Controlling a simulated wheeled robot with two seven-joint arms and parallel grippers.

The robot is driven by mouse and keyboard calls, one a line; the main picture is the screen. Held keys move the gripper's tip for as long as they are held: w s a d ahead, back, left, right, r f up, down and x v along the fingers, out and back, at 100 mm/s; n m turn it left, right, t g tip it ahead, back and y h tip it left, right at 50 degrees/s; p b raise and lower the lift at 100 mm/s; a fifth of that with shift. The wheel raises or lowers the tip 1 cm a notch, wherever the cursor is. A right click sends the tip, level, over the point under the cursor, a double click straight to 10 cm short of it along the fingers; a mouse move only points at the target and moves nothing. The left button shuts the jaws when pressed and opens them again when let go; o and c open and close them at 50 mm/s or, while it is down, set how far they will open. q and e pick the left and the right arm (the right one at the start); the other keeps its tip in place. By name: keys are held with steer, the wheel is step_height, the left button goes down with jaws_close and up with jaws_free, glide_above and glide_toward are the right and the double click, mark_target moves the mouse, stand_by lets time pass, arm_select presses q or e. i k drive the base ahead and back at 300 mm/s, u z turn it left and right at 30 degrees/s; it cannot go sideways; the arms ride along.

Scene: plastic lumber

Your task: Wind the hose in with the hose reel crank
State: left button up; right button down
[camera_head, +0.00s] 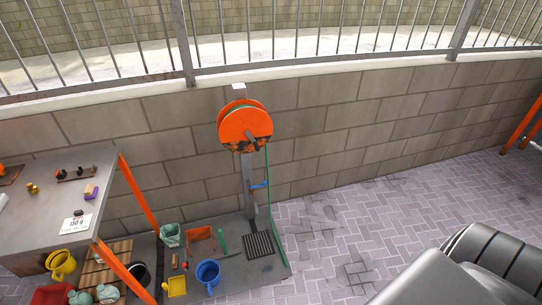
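The orange hose reel (240,125) is mounted on a grey post (247,175) against the block wall. A small dark piece on its front face, near the lower right, looks like the crank (250,136), but it is too small to be sure. The green hose (268,175) shows at the reel's rim and hangs down on the right side to the ground. A blue fitting (259,185) sits on the post beside the hose. Neither of my grippers is in view, and nothing touches the reel.
A grey table (50,220) with orange legs stands at the left. Below the reel, a dark slab (240,275) holds a drain grate (259,245), a blue watering can (208,274) and a green bucket (170,235). The paving (340,225) right of the slab is clear.

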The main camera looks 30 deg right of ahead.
mark_target(247, 133)
steer(key=u, duration=0.3)
steer(key=k, duration=0.15)
steer(key=z, duration=1.2)
steer(key=i, duration=1.5)
steer(key=u, duration=0.85)
